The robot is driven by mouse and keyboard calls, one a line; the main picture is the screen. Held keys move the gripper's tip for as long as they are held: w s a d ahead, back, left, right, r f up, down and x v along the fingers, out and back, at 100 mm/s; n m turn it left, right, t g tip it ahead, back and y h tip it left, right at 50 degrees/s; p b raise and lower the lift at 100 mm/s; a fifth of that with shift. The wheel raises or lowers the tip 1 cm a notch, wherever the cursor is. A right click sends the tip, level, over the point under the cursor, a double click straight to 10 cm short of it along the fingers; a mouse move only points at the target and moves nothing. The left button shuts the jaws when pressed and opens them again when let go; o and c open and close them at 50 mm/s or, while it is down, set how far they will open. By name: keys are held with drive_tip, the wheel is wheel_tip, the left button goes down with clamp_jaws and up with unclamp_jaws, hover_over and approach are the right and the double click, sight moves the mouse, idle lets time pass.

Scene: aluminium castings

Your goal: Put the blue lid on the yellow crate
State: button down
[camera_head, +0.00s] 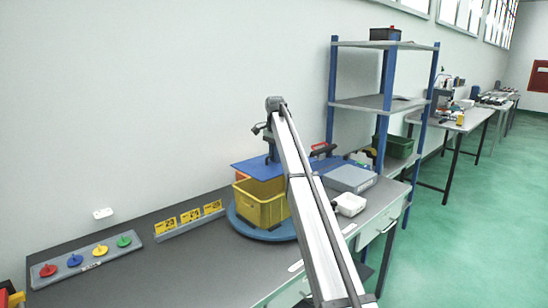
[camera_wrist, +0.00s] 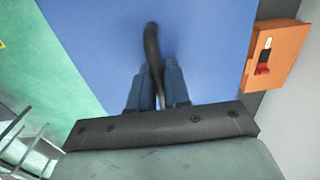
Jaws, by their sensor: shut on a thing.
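The blue lid (camera_head: 248,168) is a flat panel with a dark curved handle (camera_wrist: 152,45). My gripper (camera_wrist: 158,85) is shut on this handle; its fingertips are on either side of it in the wrist view. In the head view the lid is held level above the back part of the yellow crate (camera_head: 260,210), and the crate's front inside still shows below it. The crate stands upright and open on a round blue disc (camera_head: 241,227). My arm hides the crate's right side and part of the lid. The crate is out of sight in the wrist view.
A grey case (camera_head: 350,178) and a white box (camera_head: 349,204) stand to the right. Yellow numbered cards (camera_head: 190,216) and a board of coloured knobs (camera_head: 85,260) are at left. A blue-post shelf (camera_head: 384,103) rises behind. An orange box (camera_wrist: 272,55) is near the lid's right edge.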

sight(275, 168)
drive_tip(key=shift+f, duration=0.1)
drive_tip(key=shift+f, duration=2.8)
drive_tip(key=shift+f, duration=1)
drive_tip(key=c, duration=1)
unclamp_jaws()
wheel_tip(275, 168, up, 14)
drive_tip(key=shift+f, duration=0.1)
